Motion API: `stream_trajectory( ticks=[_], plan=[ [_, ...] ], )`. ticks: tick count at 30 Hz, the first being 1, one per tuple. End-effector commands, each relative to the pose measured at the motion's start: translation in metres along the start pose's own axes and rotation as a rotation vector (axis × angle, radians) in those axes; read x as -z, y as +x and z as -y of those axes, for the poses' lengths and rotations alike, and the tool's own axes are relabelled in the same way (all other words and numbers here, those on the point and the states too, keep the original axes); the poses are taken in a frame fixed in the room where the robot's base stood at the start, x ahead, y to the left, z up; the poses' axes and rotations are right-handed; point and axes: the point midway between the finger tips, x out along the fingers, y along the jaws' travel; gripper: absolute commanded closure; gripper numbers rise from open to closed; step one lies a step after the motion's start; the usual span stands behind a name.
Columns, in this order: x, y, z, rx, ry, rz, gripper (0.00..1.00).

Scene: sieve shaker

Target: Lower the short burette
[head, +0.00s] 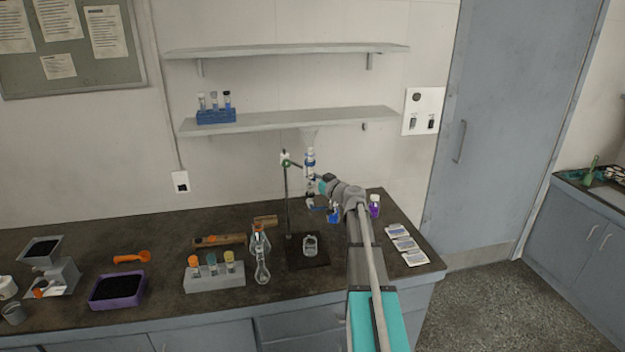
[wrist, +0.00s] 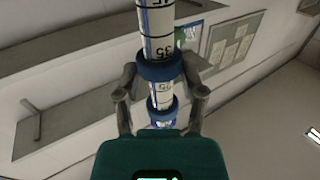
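The short burette (head: 310,158) stands upright beside the thin stand rod (head: 286,205), with a clear flared top and blue bands. In the wrist view the white graduated burette tube (wrist: 156,20) runs through a blue collar (wrist: 160,69), and a lower blue band shows below it. My gripper (head: 320,186) reaches the burette from the right. In the wrist view the two fingers of my gripper (wrist: 160,76) lie against either side of the collar and appear closed on it. Part of the lower burette is hidden by my gripper in the head view.
A beaker (head: 310,245) stands on the dark stand base (head: 318,263) below the burette. A glass flask (head: 262,262) and a tube rack (head: 215,280) stand to the left. A purple bottle (head: 374,206) stands close right of my arm. A shelf (head: 285,122) is behind.

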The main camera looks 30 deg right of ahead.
Motion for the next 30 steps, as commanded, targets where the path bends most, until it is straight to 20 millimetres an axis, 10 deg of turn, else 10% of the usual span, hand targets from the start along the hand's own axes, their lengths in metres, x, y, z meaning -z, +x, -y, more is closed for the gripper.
stream_trajectory(
  ticks=[7,30],
  plan=[
    [0.0,0.0,0.0,0.0,0.0,0.0,1.0],
    [-0.015,0.0,0.0,0.0,0.0,0.001,1.0]
  ],
)
